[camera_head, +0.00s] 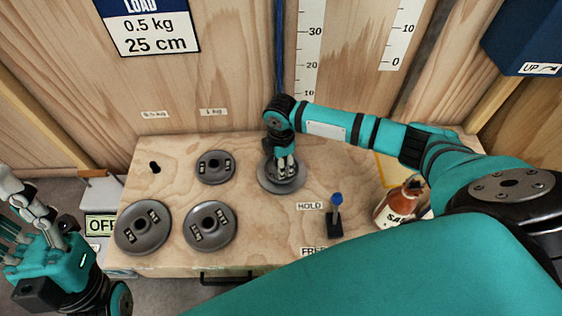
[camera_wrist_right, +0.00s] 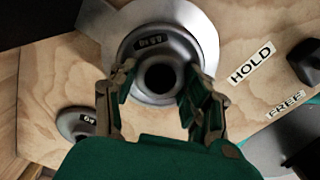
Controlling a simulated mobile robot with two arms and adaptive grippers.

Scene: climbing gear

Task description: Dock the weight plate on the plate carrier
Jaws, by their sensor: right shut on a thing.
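My right gripper (camera_head: 284,174) points down over the plate carrier (camera_head: 301,184), a wide grey disc on the wooden bench top. In the right wrist view its two fingers (camera_wrist_right: 155,100) are shut on the weight plate (camera_wrist_right: 185,48), a small grey disc with a dark label and a centre hole. The plate sits over the wider, paler carrier disc (camera_wrist_right: 203,18) and looks roughly centred on it. I cannot tell whether the two touch. My left gripper (camera_head: 28,228) is at the far left, off the bench; its finger opening is unclear.
Several other plates lie on the bench: a small one (camera_head: 215,167) and two larger ones (camera_head: 142,228) (camera_head: 210,228). A blue-knobbed lever (camera_head: 336,215) stands by the HOLD label (camera_head: 310,206). A bottle (camera_head: 397,205) is at the right. A blue rope (camera_head: 279,50) hangs behind the carrier.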

